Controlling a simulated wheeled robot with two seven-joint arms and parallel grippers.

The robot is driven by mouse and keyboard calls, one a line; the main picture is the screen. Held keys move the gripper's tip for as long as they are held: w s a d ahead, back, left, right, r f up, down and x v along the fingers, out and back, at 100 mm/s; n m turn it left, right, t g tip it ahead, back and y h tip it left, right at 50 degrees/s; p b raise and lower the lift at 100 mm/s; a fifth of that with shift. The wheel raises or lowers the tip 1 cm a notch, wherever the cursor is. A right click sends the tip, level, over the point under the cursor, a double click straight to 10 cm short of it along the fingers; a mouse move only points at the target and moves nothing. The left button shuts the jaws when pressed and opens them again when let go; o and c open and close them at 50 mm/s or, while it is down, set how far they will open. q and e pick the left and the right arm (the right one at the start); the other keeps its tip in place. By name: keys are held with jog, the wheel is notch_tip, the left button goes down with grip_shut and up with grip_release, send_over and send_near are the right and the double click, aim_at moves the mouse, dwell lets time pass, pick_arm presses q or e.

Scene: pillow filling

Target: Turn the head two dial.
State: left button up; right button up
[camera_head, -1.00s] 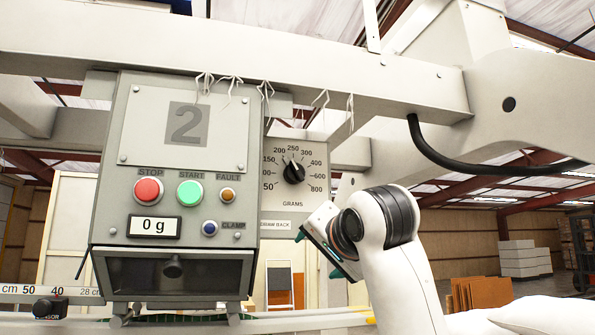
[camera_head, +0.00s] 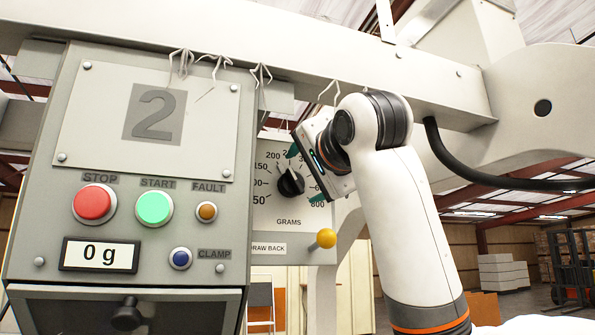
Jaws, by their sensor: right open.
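The head two dial is a black round knob (camera_head: 290,183) on a pale scale plate (camera_head: 288,222) marked in grams. It sits to the right of the grey control box (camera_head: 150,212) labelled 2. Its pointer seems to lean up and slightly left. My right gripper (camera_head: 305,175) is open just right of the knob, with one green fingertip above it and the other below right. The gripper hides the upper right of the scale. I cannot tell whether it touches the knob. My left gripper is not in view.
The box carries a red stop button (camera_head: 94,204), a green start button (camera_head: 154,208), smaller fault and clamp buttons, and a display (camera_head: 100,255) reading 0 g. A yellow ball knob (camera_head: 326,238) stands below the dial. A beam (camera_head: 300,62) with hanging wires crosses above.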

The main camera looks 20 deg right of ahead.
aim_at(299, 179)
jog(key=w+p, duration=0.1)
jog(key=w, duration=0.3)
jog(key=shift+r, duration=0.1)
jog(key=shift+w, duration=0.4)
jog(key=c, duration=1)
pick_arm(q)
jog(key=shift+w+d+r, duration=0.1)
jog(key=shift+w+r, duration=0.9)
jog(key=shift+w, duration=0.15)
